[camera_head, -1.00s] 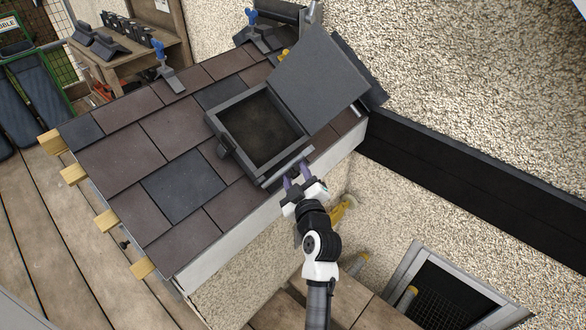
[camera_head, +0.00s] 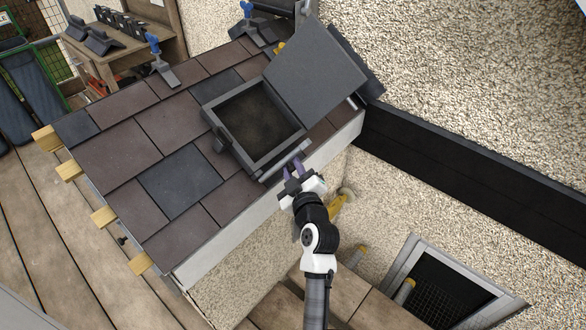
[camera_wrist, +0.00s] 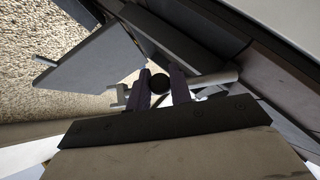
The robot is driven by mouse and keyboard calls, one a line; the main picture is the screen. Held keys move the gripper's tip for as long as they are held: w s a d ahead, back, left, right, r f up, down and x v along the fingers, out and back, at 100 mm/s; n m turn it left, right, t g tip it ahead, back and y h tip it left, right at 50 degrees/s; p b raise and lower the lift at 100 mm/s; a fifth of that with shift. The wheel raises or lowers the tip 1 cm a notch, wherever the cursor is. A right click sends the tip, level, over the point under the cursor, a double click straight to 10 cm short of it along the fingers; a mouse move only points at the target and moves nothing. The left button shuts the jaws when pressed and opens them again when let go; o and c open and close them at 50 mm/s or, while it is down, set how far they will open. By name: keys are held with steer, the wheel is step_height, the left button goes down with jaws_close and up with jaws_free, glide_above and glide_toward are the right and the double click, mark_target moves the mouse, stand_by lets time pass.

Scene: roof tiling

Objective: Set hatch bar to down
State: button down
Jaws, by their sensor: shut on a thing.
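The roof hatch has a dark square frame (camera_head: 222,137) around a dark opening. Its grey lid (camera_head: 316,72) stands open, tilted back to the upper right. The hatch bar (camera_head: 272,174) is a light grey bar along the frame's lower right side. My gripper (camera_head: 293,167) reaches it from below with its purple fingers. In the wrist view my gripper (camera_wrist: 159,88) is shut on the bar (camera_wrist: 222,77), which runs across behind the fingers. The fingers hide part of the bar, and its exact tilt is hard to tell.
Brown and dark slates (camera_head: 183,184) cover the roof around the hatch. A rough pebbled wall (camera_head: 460,80) rises on the right with a dark band (camera_head: 470,165). A blue-handled tool (camera_head: 158,62) rests on the upper roof. A framed grille opening (camera_head: 440,290) is at lower right.

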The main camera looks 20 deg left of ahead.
mark_target(294, 168)
steer(key=shift+w, duration=0.1)
steer(key=g+b, duration=0.1)
steer(key=w+f+g+y+b, duration=0.1)
steer(key=w+f+g+b, duration=0.1)
steer(key=shift+a+m, duration=0.25)
steer(key=shift+m, duration=0.05)
steer(key=shift+w+a+f+g+y+b, duration=0.3)
steer(key=shift+f+g+y+b, duration=0.2)
steer(key=shift+g, duration=0.35)
steer(key=shift+w+a+f+g+y+b, duration=0.15)
steer(key=shift+w+f+g+y+b, duration=0.2)
steer(key=shift+g+b, duration=0.4)
steer(key=shift+r, duration=0.1)
steer(key=c, duration=1.3)
jaws_free()
